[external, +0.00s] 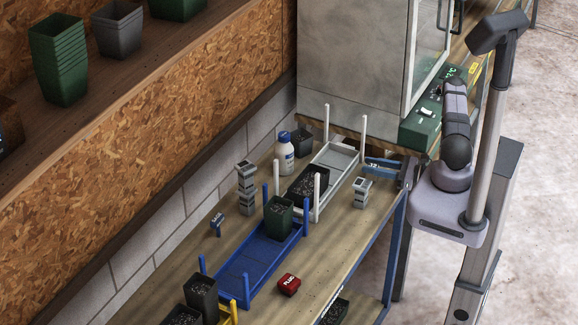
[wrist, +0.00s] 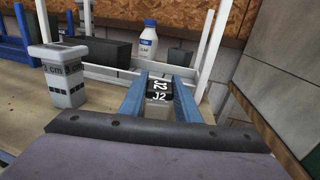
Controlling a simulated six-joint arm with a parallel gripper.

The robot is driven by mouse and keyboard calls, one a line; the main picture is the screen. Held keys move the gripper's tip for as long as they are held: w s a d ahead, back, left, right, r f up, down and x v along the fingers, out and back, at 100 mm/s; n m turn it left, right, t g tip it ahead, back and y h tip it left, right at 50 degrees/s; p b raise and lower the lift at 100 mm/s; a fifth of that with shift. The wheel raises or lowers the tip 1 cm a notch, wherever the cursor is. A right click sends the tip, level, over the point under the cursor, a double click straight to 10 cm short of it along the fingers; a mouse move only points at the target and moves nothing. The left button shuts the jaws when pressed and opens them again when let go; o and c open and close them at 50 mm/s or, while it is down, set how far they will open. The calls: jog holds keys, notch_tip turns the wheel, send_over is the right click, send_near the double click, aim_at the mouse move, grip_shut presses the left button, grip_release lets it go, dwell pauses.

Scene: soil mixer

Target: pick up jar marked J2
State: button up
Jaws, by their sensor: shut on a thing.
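The jar marked J2 (wrist: 159,92) has a dark top with white lettering and a pale body. It sits between the two blue fingers of my gripper (wrist: 163,97), which is shut on it. In the external view my gripper (external: 380,165) shows its blue fingers at the bench's right end, beside the white tray. The jar is mostly hidden there, and I cannot tell whether it touches the bench.
The white tray (external: 346,157) has upright posts. A white bottle (external: 284,155), blue tray (external: 240,270) and red block (external: 288,285) stand farther off. A grey cabinet (external: 350,60) rises behind.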

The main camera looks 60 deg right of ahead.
jog(key=shift+r, duration=0.7)
notch_tip(320, 180, up, 7)
jog(key=shift+r+p, duration=0.15)
jog(key=shift+p, duration=1.1)
jog(key=shift+r+p, duration=0.65)
jog(key=shift+p, duration=0.05)
